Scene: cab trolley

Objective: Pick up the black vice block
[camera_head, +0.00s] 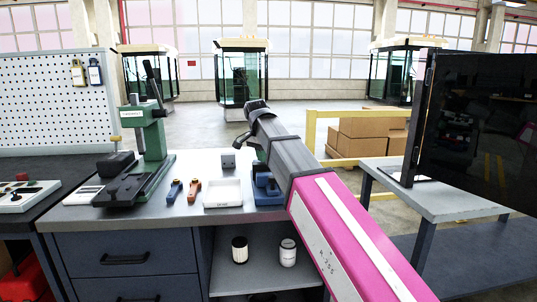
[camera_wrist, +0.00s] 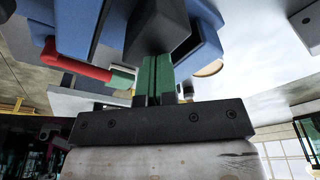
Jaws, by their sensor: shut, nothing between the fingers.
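The black vice block (camera_wrist: 160,25) shows in the wrist view as a dark block with blue parts of the vice (camera_wrist: 80,60) around it. In the head view the blue vice (camera_head: 266,194) stands on the bench, partly hidden by my arm, and I cannot make out the block there. My gripper (camera_wrist: 154,62) shows in the wrist view with its green fingers together and nothing between them. Its tips are close to the dark block, which overlaps them in the picture; I cannot tell whether they touch.
A white tray (camera_head: 223,193), two small tools and a grey cube (camera_head: 228,160) are near the vice. A green press (camera_head: 147,135) stands farther left. A side table with a dark screen (camera_head: 480,130) is at the right. Cans stand on the shelf below.

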